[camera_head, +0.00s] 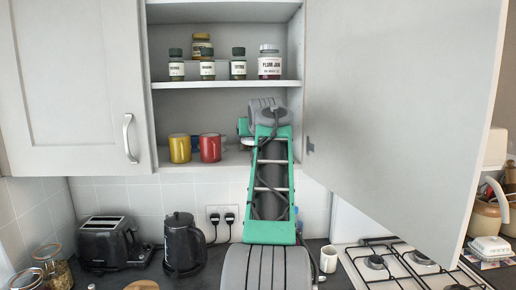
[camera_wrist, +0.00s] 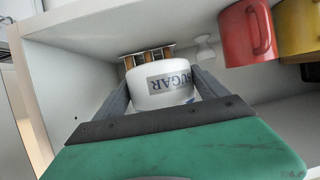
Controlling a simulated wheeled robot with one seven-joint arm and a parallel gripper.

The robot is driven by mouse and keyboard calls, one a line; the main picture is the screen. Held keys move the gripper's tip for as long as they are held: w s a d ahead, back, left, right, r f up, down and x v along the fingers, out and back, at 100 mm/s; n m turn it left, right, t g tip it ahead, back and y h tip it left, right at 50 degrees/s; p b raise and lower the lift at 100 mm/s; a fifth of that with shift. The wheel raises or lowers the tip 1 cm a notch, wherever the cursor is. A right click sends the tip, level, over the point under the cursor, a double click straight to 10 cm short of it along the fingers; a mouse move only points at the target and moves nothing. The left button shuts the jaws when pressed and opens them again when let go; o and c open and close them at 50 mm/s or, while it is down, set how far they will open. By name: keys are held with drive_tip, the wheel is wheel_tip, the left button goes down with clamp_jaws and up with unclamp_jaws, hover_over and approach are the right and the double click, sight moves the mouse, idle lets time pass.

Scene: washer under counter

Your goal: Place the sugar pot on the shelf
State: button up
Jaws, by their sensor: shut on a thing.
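The sugar pot (camera_wrist: 163,87) is white with a "SUGAR" label that reads upside down in the wrist view. It sits between the two fingers of my gripper (camera_wrist: 160,98), which is shut on it. In the head view my arm hides the pot and the fingers. The lower shelf (camera_head: 190,167) of the open cupboard carries a yellow mug (camera_head: 180,148) and a red mug (camera_head: 210,148). My wrist is at the right side of this compartment. In the wrist view the pot is beside the red mug (camera_wrist: 247,32), with a gap. I cannot tell whether it touches the shelf.
Several jars (camera_head: 238,68) stand on the shelf above (camera_head: 215,85). The open cupboard door (camera_head: 400,95) is close on the right. A brown-striped object (camera_wrist: 148,56) and a small white object (camera_wrist: 205,48) show near the pot.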

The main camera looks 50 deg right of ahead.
drive_tip(key=shift+w+d+f, duration=0.3)
drive_tip(key=shift+d+f, duration=0.1)
drive_tip(key=shift+f, duration=0.1)
drive_tip(key=f, duration=0.2)
drive_tip(key=w+d+f, duration=0.1)
drive_tip(key=shift+f+p, duration=0.3)
drive_tip(key=shift+s+a+f, duration=0.1)
drive_tip(key=shift+s+f, duration=0.05)
drive_tip(key=shift+f, duration=0.25)
drive_tip(key=shift+f, duration=0.2)
drive_tip(key=o, duration=1.7)
drive_tip(key=shift+f, duration=0.1)
